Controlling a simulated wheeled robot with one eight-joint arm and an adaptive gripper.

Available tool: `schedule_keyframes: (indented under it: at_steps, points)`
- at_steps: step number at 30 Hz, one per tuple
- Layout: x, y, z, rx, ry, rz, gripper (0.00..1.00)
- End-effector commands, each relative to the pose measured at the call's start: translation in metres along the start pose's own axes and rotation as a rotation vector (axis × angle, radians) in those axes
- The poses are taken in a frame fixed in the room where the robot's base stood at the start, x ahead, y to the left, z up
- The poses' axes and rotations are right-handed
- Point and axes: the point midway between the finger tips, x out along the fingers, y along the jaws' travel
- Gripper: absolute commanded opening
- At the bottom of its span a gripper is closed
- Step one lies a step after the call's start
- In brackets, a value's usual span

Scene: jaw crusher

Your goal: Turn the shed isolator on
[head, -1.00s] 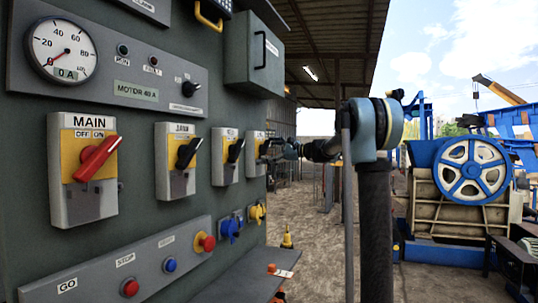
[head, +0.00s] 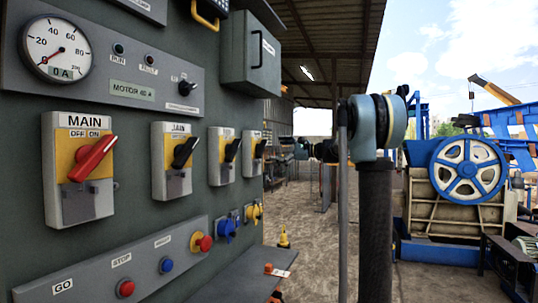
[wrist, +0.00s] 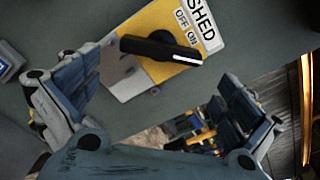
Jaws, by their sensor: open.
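The shed isolator (wrist: 140,75) fills the middle of the wrist view, a grey and yellow unit with a white SHED label and OFF/ON marks. Its black handle (wrist: 160,48) is slanted, with its white-marked tip beside the ON mark. In the head view I take it to be the farthest isolator (head: 251,172) in the row; its label is too small to read there. My gripper (wrist: 153,105) is open, its fingers spread wide below the handle in the picture, with nothing between them. In the head view my gripper (head: 287,148) is right of that isolator, apart from it and small.
The MAIN isolator (head: 78,205) with a red handle and two more isolators stand nearer on the green panel. A lower strip (head: 100,275) carries push buttons. A grey shelf (head: 235,280) juts out below. Open ground lies right of the panel; a blue-wheeled crusher (head: 468,168) stands beyond.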

Motion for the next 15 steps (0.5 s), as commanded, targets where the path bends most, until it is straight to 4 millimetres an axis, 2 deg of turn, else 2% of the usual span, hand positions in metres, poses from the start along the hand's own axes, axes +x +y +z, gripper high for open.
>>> schedule_keyframes:
  at_steps: [1, 6, 15]
  points:
    - [-0.011, 0.0, -0.001, 0.0, 0.002, -0.002, 1.0]
    - [-0.038, -0.001, -0.001, 0.0, 0.002, -0.002, 1.0]
    - [-0.057, 0.0, -0.001, 0.001, 0.0, 0.0, 1.0]
